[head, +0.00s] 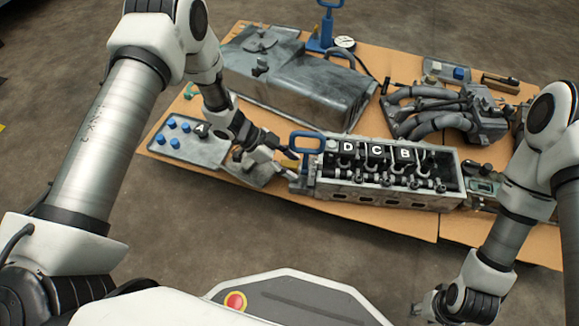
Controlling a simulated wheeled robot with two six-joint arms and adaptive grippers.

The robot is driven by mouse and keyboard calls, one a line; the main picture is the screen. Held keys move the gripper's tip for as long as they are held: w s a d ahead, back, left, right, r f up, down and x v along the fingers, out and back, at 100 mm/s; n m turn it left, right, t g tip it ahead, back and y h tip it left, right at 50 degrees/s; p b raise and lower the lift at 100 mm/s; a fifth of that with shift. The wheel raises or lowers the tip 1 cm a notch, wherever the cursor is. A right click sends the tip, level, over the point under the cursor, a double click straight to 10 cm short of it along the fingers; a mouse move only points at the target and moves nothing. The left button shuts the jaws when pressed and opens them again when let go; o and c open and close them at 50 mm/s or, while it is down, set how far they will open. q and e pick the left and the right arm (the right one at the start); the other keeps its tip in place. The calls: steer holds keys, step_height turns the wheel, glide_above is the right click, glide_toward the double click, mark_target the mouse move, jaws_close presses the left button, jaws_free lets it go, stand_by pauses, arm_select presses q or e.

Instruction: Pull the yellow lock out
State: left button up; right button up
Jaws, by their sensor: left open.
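The yellow lock (290,164) shows as a small yellow patch at the left end of the grey engine block, just below the blue handle (307,143). It is small and partly covered, so its exact shape is unclear. My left gripper (281,153) reaches in from the upper left with its fingers pointing right. It is open, with its tips close to the lock and the left side of the blue handle. I cannot tell whether they touch. My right gripper (428,305) hangs low at the bottom right, away from the table, and its fingers are hard to make out.
The engine block (392,196) holds parts labelled D, C and B. A tray (176,150) with blue knobs and a part labelled A lies to the left. A large grey cover (300,85) and a pipe manifold (440,110) stand behind. Bare floor lies in front of the table.

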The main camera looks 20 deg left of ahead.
arm_select(q)
steer(key=shift+c, duration=0.3)
jaws_close()
steer(key=shift+s+a+r+p, duration=0.1)
steer(key=shift+a+r+p, duration=0.4)
steer(key=shift+p, duration=0.75)
steer(key=shift+a+f, duration=0.3)
steer(key=shift+a, duration=0.05)
steer(key=shift+f, duration=0.2)
steer(key=shift+o, duration=0.3)
jaws_free()
steer(key=shift+a, duration=0.1)
steer(key=shift+s, duration=0.1)
steer(key=v, duration=1.2)
